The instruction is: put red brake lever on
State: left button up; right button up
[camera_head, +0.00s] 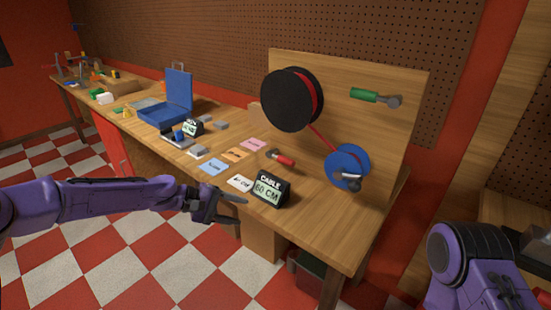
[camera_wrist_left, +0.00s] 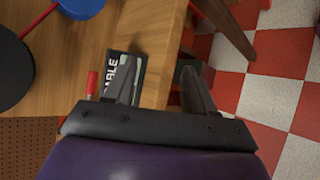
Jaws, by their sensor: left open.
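A red-handled lever (camera_head: 284,159) with a grey metal end lies on the wooden bench, in front of the upright board (camera_head: 410,135). The tip of a red handle (camera_wrist_left: 91,83) shows in the left wrist view, partly hidden by my gripper. On the board are a green-handled lever (camera_head: 370,96), a black reel (camera_head: 291,98) with red cable, and a blue reel (camera_head: 345,160) with a grey metal piece at its lower edge. My left gripper (camera_head: 240,209) is open and empty at the bench's front edge, left of the red lever and apart from it. My right gripper is out of view.
A black "CABLE 60 CM" display (camera_head: 270,191) stands close to my left gripper and also shows in the left wrist view (camera_wrist_left: 113,72). Coloured cards (camera_head: 213,167) and a blue open case (camera_head: 165,112) lie farther left. A dark bin (camera_head: 316,276) stands below the bench.

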aim_at(270, 154)
jog(key=i, duration=0.95)
jog(key=z, duration=0.05)
